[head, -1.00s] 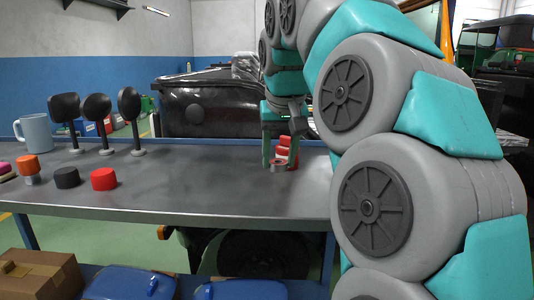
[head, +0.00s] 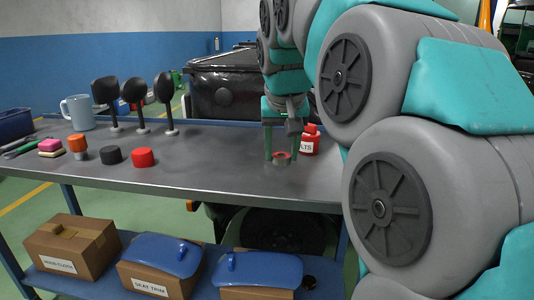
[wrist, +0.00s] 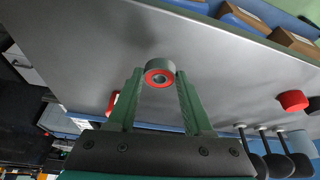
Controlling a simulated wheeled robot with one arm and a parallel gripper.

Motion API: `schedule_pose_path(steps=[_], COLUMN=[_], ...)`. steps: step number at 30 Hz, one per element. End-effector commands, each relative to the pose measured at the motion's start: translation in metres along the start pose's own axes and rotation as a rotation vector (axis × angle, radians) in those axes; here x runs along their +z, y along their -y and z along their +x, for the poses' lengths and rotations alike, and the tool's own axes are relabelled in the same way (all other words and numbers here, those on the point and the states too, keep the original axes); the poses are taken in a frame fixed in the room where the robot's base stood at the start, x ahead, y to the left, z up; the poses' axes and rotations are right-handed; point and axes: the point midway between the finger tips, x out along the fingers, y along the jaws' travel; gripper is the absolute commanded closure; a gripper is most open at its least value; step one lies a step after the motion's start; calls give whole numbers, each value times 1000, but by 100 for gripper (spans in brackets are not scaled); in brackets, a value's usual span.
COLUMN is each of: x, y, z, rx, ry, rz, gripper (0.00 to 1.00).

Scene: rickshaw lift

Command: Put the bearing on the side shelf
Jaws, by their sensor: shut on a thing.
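The bearing (head: 281,158) is a small grey ring with a red face and a dark hole; it also shows in the wrist view (wrist: 159,76). My gripper (wrist: 160,73) is shut on it, one green finger at each side. In the head view my gripper (head: 281,153) points down over the right part of the grey bench top (head: 220,170). I cannot tell whether the bearing touches the bench. No side shelf can be made out for certain.
A red labelled bottle (head: 309,142) stands just right of my gripper. Black and red caps (head: 143,157), three black paddle-shaped stands (head: 137,95) and a mug (head: 78,111) are further left. Boxes (head: 72,246) and blue-topped cartons sit on the blue lower shelf (head: 105,288).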

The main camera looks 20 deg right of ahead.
Motion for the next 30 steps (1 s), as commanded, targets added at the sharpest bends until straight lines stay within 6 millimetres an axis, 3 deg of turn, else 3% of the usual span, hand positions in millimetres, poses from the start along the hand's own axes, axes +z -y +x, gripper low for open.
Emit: schedule_pose_path(steps=[5,21,30], x=[-19,-106,-136], y=[7,22,27], z=[14,59,76], rx=[-1,0,0], ry=[2,3,4], rz=[3,3,2], gripper=[100,100,100])
